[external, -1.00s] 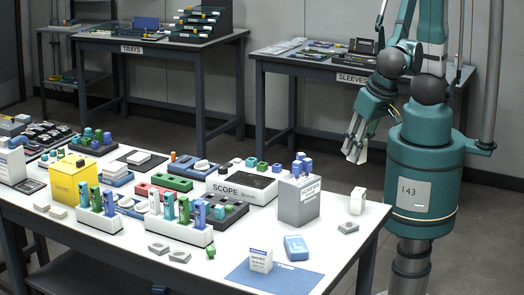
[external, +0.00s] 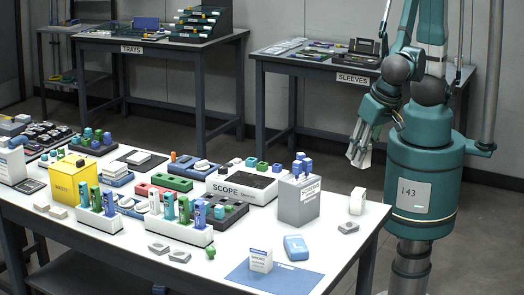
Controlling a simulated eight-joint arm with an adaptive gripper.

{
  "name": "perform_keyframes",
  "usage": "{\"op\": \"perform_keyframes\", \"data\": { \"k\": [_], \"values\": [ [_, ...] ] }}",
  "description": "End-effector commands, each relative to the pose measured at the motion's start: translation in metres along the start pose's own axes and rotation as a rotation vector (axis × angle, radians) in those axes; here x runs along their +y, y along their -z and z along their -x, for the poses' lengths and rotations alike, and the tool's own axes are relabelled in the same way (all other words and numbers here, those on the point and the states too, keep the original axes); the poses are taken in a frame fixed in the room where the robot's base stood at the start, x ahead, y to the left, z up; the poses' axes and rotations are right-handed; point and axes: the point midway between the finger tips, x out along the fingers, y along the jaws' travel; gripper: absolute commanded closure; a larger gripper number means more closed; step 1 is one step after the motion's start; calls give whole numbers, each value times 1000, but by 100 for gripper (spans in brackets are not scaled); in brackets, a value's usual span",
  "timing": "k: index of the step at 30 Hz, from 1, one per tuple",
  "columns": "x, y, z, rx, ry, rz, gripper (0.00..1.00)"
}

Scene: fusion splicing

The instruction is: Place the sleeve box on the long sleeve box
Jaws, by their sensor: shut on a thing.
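My gripper (external: 356,157) hangs in the air beyond the far right part of the near table, pointing down, in front of the sleeves table. Its fingers are shut on a small pale thing (external: 366,158), which I take to be the sleeve box; the fingers partly hide it. A small white box with a blue label (external: 261,260) stands upright on the blue mat (external: 250,280). Another small white box (external: 357,201) stands near the table's right corner. I cannot tell which thing is the long sleeve box.
A grey box (external: 299,203) with blue items on top stands left of the corner white box. A light-blue pack (external: 296,248) lies by the mat. Racks of coloured vials (external: 181,230) fill the middle. The sleeves table (external: 300,58) stands behind, with a clear floor gap between.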

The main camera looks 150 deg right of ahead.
Motion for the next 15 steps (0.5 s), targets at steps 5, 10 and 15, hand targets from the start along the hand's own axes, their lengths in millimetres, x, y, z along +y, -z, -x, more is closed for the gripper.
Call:
{"op": "perform_keyframes", "data": {
  "k": [5,10,15],
  "values": [
    [-1,-9,-20,0,0,0,92],
    [0,-13,-31,0,0,0,92],
    [0,-14,-34,0,0,0,92]
  ]
}}
